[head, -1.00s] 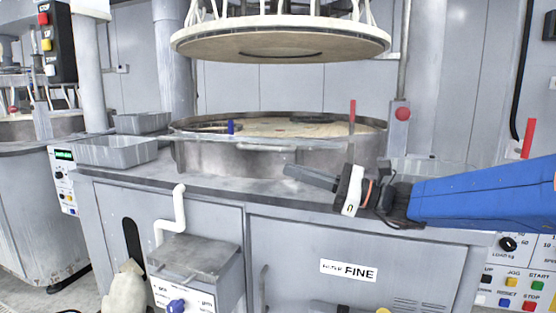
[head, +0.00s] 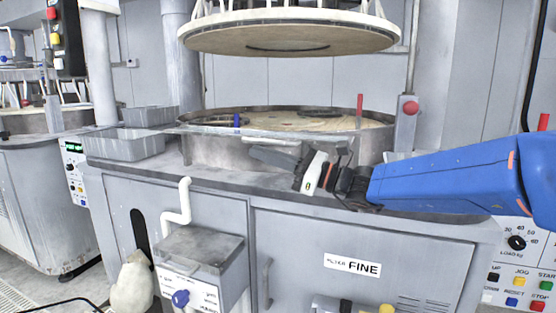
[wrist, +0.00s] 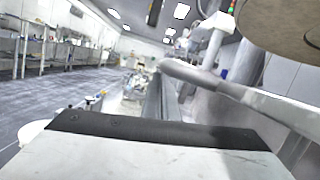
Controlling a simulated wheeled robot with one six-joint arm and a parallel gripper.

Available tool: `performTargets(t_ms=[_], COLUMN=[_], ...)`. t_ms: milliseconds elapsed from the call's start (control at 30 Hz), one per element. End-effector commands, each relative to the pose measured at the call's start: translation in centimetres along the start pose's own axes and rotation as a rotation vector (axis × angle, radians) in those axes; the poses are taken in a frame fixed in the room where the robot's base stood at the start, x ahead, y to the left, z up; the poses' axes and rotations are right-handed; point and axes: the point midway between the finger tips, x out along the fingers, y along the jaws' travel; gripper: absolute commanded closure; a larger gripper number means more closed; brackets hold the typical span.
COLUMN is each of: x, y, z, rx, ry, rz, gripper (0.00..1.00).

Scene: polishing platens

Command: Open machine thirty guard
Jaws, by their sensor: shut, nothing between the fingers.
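The machine in front of me has a round basin with a polishing platen (head: 320,124); no machine number is readable. A guard (head: 215,133) with a clear-looking panel and pale rim runs along the basin's front. A light bar on it, apparently its handle (head: 272,141), lies close to my gripper (head: 258,156). My gripper is shut and empty, pointing left just in front of the basin wall. Whether it touches the bar cannot be told. In the wrist view, a grey bar (wrist: 235,90) crosses beyond the dark finger edge (wrist: 160,132).
A round upper plate (head: 290,38) hangs above the basin. A red button (head: 410,107) sits on a post at right. Grey trays (head: 125,146) stand on the left ledge. A metal box with a white pipe (head: 200,250) juts out below. Control buttons (head: 515,282) are lower right.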

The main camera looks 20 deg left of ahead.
Motion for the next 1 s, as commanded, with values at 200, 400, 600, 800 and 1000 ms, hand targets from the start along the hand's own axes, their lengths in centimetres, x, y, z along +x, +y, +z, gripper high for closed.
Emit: performTargets(t_ms=[200, 400, 600, 800, 1000], x=[1.0, 1.0, 1.1, 1.5, 1.8], y=[0.0, 0.0, 0.0, -0.1, -0.3], z=[0.0, 0.0, 0.4, 2.2, 3.0], rx=[0.000, 0.000, 0.021, 0.098, 0.099], ry=[0.001, 0.001, 0.000, -0.002, 0.000], rz=[-0.001, -0.001, -0.006, -0.025, -0.025], gripper=[1.00, 1.00, 1.00, 1.00, 1.00])
